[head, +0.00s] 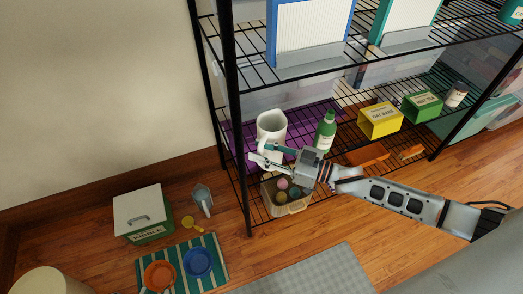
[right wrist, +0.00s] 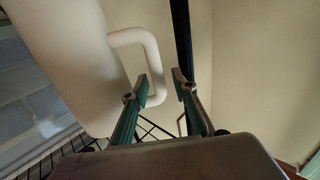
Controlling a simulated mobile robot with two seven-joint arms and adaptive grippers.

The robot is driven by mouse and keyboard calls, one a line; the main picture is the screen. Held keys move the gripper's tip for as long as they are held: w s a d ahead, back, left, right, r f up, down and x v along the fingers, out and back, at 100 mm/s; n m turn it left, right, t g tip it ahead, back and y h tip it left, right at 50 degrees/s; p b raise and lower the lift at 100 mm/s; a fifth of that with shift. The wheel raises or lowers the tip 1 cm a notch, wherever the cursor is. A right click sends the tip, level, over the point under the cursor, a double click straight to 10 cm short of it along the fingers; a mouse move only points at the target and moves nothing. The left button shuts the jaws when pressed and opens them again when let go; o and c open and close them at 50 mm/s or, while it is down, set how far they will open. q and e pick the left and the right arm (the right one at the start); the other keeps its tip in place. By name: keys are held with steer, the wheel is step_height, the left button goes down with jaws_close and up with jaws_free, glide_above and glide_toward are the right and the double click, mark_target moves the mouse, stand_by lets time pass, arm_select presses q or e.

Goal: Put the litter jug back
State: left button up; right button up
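The white litter jug (head: 271,126) stands at the left end of the shelf's middle level, over a purple mat (head: 238,138). Its lower part is hidden behind my right gripper (head: 262,156). In the right wrist view the jug (right wrist: 70,50) fills the upper left, with its loop handle (right wrist: 152,55) towards the fingers. My right gripper (right wrist: 162,88) has its fingers apart. The handle's outer bar shows in the gap between the fingertips, nearer the left one; I cannot tell whether they touch. My left gripper is not in view.
A green bottle (head: 325,131) stands right of the jug. A yellow box (head: 380,121) and a green box (head: 422,106) are farther right. A clear bin (head: 291,207) with balls sits below my gripper. The black post (head: 238,130) is close left.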

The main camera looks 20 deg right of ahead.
steer(key=shift+r, duration=0.3)
arm_select(q)
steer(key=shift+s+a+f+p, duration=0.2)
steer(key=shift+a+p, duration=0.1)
steer(key=shift+p, duration=0.35)
arm_select(e)
steer(key=v, duration=1.2)
steer(key=shift+f, duration=0.2)
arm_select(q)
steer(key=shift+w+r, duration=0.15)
